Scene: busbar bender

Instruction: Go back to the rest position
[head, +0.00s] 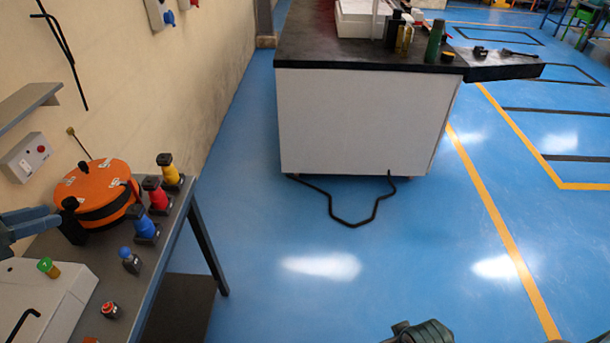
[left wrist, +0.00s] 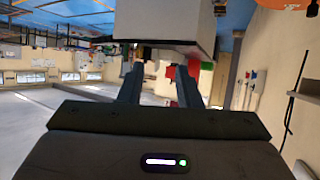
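My left gripper (head: 42,219) reaches in from the left edge of the head view, above the grey workbench (head: 176,228) and in front of the orange round machine (head: 92,181). In the left wrist view its two fingers (left wrist: 158,88) stand apart with nothing between them. The black post beside the machine is close to the fingertips; I cannot tell whether they touch. A dark greenish part at the bottom edge of the head view seems to be my right arm. My right gripper cannot be made out.
Yellow (head: 170,172), red (head: 156,195) and blue (head: 143,224) connectors stand along the bench edge. A white box (head: 45,300) lies at the front left. A large white cabinet (head: 360,122) with a black top stands ahead. The blue floor between is clear except for a black cable (head: 350,224).

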